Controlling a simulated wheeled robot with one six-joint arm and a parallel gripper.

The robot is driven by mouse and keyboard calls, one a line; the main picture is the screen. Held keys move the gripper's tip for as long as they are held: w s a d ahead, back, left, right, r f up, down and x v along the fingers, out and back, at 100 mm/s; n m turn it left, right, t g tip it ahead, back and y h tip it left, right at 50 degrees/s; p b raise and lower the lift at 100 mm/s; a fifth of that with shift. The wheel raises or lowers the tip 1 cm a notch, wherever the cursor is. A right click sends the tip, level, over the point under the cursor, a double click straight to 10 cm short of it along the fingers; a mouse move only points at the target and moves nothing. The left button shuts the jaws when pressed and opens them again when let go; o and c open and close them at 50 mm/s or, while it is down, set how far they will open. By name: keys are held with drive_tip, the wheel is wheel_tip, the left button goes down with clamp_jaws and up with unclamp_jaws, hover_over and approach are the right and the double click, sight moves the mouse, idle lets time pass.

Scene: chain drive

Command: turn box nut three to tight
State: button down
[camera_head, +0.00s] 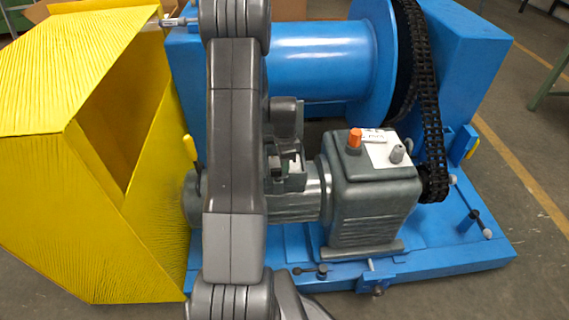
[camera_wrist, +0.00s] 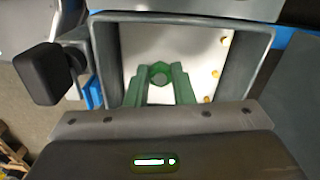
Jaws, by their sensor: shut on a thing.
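In the wrist view, an open terminal box (camera_wrist: 109,58) has a pale inside. My gripper (camera_wrist: 160,76) reaches into it, and its two green fingers are shut on a round nut (camera_wrist: 159,70). Several small brass nuts or screws (camera_wrist: 224,41) show along the right side of the box. I see no number on the held nut, and I cannot tell how tight it is. In the head view my gripper (camera_head: 288,150) is over the box (camera_head: 295,181) on the grey motor; my arm and gripper hide much of it.
The grey gearbox (camera_head: 372,205), with an orange cap (camera_head: 355,138), stands right of the box. A blue drum (camera_head: 320,60) and black chain (camera_head: 432,130) are behind it. A yellow guard (camera_head: 75,160) stands at the left. A dark knob (camera_wrist: 42,73) shows left in the wrist view.

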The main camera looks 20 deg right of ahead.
drive_tip(key=shift+w+r, duration=0.15)
drive_tip(key=shift+r, duration=0.05)
drive_tip(key=c, duration=1.3)
unclamp_jaws()
drive_tip(key=shift+o, duration=0.3)
drive_tip(key=shift+f, duration=0.1)
wheel_tip(320, 180, up, 14)
drive_tip(key=p, duration=0.2)
drive_tip(key=shift+p, duration=0.4)
drive_tip(key=shift+f, duration=0.15)
wheel_tip(320, 180, down, 14)
drive_tip(key=b, duration=0.3)
